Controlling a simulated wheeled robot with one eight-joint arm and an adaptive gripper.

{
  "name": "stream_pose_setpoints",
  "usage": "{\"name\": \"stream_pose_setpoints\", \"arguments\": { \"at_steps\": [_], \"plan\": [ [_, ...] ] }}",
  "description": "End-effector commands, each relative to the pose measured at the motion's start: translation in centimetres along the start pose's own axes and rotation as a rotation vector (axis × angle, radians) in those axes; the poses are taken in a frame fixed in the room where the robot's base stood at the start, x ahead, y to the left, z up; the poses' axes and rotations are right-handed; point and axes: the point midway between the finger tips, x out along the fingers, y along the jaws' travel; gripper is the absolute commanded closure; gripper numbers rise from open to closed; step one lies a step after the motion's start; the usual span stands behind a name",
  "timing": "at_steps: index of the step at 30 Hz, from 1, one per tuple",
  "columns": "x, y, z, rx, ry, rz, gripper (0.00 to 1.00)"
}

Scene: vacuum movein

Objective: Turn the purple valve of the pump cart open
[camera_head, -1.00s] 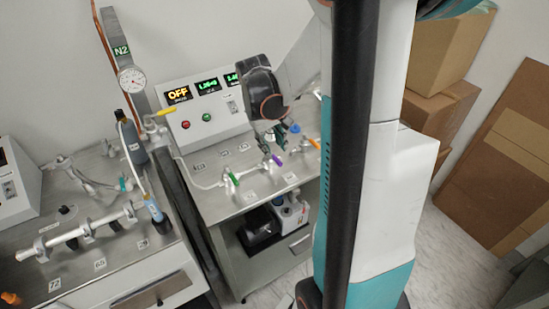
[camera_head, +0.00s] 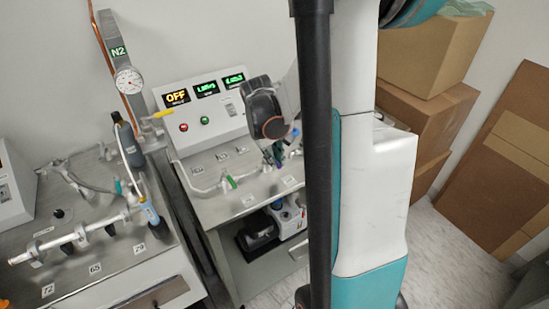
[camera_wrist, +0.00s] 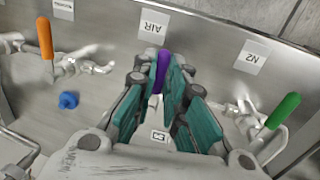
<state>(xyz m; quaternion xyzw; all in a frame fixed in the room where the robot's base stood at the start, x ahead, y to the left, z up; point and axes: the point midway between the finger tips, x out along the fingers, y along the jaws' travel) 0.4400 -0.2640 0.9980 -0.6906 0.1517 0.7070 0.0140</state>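The purple valve (camera_wrist: 162,70) has a narrow upright-looking handle in the middle of the wrist view. My gripper (camera_wrist: 164,84) is open, with teal-padded fingers on either side of this handle. A gap shows beside the handle at the fingertips; whether a pad touches it lower down I cannot tell. The valve's body is partly hidden by the fingers. In the head view, my gripper (camera_head: 270,154) is over the pump cart (camera_head: 218,209), and the purple handle is mostly hidden there.
A green valve (camera_wrist: 283,110) stands right of my gripper in the wrist view, near the N2 label. An orange valve (camera_wrist: 45,40) and a blue knob (camera_wrist: 68,100) are at left. The cart's display panel (camera_head: 205,108) rises behind. A second bench (camera_head: 95,262) stands left.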

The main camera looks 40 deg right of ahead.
Motion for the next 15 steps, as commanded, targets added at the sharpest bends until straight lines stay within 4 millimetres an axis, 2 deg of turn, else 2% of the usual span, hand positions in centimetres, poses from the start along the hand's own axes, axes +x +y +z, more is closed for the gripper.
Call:
{"name": "stream_pose_setpoints", "arguments": {
  "at_steps": [8,15],
  "plan": [
    [0.03,0.14,0.03,-0.023,0.005,0.000,1.00],
    [0.18,0.80,0.02,-0.135,0.028,0.000,1.00]
  ]
}}
